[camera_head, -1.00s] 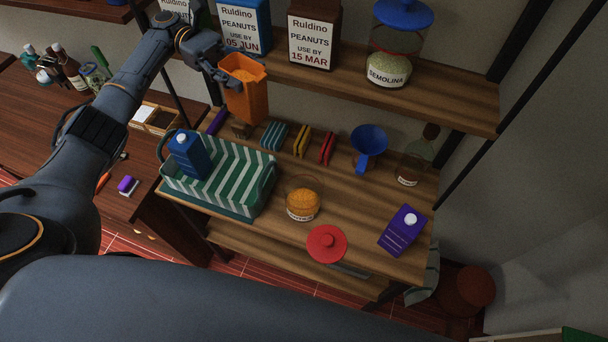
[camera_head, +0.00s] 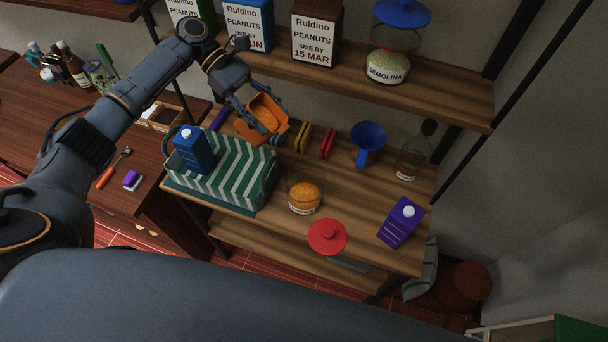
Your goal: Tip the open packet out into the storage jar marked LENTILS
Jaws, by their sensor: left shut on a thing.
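A red lid (camera_head: 327,237) lies in front of the jar, whose mouth looks open. No grains are seen falling. My right gripper is not in view.
A striped green-white basket (camera_head: 225,175) with a blue carton (camera_head: 193,150) stands left of the jar. A blue funnel (camera_head: 369,140), a bottle (camera_head: 412,158) and a purple carton (camera_head: 399,222) are to the right. The upper shelf (camera_head: 440,88) holds a semolina jar (camera_head: 388,68) and peanut packets.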

